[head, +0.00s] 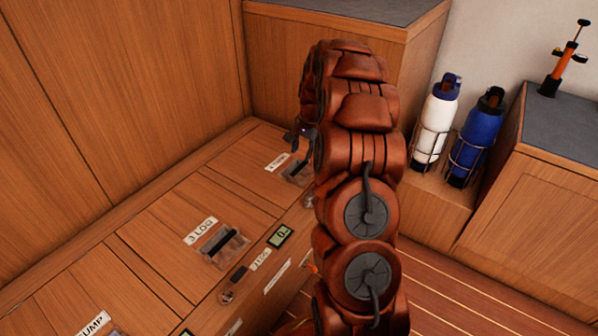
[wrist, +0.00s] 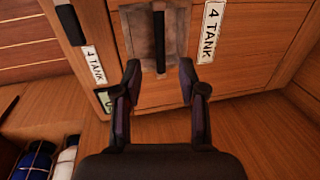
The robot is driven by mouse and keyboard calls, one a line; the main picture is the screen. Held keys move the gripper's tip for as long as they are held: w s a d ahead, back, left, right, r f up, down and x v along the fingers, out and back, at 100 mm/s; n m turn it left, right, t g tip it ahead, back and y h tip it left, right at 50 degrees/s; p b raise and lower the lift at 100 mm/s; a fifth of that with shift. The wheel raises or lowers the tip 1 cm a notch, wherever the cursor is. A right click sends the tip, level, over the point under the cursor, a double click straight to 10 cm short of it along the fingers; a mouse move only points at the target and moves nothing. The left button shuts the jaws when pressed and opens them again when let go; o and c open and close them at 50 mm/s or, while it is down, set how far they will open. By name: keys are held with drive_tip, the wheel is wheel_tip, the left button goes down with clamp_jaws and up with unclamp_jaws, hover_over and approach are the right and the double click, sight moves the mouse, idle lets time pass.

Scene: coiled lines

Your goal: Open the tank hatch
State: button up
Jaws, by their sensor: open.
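The tank hatch (head: 238,168) is a wooden lid at the far end of the bench top, and it also fills the upper part of the wrist view (wrist: 245,60). Its white label reads 4 TANK (wrist: 211,32). A dark bar handle (wrist: 160,42) sits in a grey recessed plate beside the label; the lid appears closed. My gripper (wrist: 160,66) is open and empty, with one fingertip on each side of the handle's near end in the picture. I cannot tell how far above it they are. In the head view my arm partly hides the gripper and the hatch's right side.
A 3 LOG hatch (head: 207,240) with its own handle lies nearer. The bench front carries small displays (head: 281,236), labels and dark levers; one lever (wrist: 70,24) is beside a second 4 TANK label (wrist: 93,65). White (head: 436,118) and blue (head: 477,137) bottles stand in racks at right.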

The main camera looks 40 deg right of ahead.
sight(298, 168)
drive_tip(key=shift+w+a+f+b, duration=0.1)
drive_tip(key=shift+w+f+b, duration=0.25)
drive_tip(key=shift+f, duration=0.9)
drive_tip(key=shift+w+a+f+b, duration=0.15)
drive_tip(key=shift+f+b, duration=0.3)
drive_tip(key=shift+f, duration=0.85)
drive_tip(key=shift+w+d+f+b, duration=0.1)
drive_tip(key=shift+w+f+b, duration=0.25)
drive_tip(key=shift+f, duration=0.9)
drive_tip(key=shift+s, duration=0.1)
drive_tip(key=shift+c, duration=0.2)
clamp_jaws()
